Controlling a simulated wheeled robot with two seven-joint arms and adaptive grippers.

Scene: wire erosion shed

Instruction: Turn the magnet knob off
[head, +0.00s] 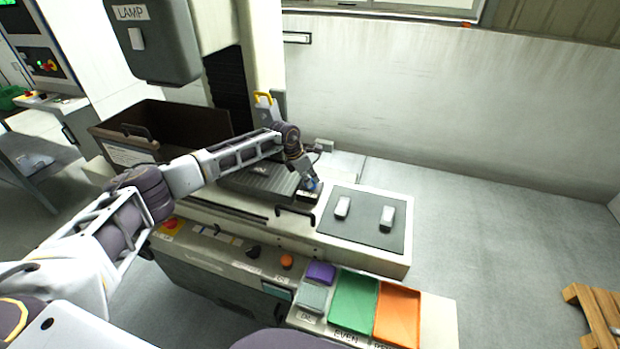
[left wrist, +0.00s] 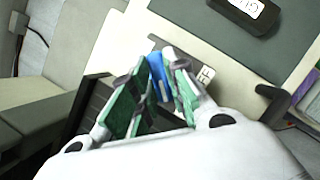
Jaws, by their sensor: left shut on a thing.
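My left gripper (head: 309,181) reaches down to the right end of the dark ribbed plate (head: 262,182) in the head view. In the left wrist view its green-padded fingers (left wrist: 160,88) are shut on a blue knob (left wrist: 155,67), which has a pale mark on its side. Only a little blue of the knob (head: 312,185) shows in the head view. A small white label (left wrist: 206,74) lies beside the knob. The fingers hide much of the knob, so I cannot tell which setting it points to. My right gripper is not in view.
A grey mat (head: 365,232) with two small pale blocks lies to the right of the plate. A dark handle (head: 295,212) sticks out in front. A brown open bin (head: 170,125) stands at left. Green (head: 354,300) and orange (head: 398,314) trays are at the front.

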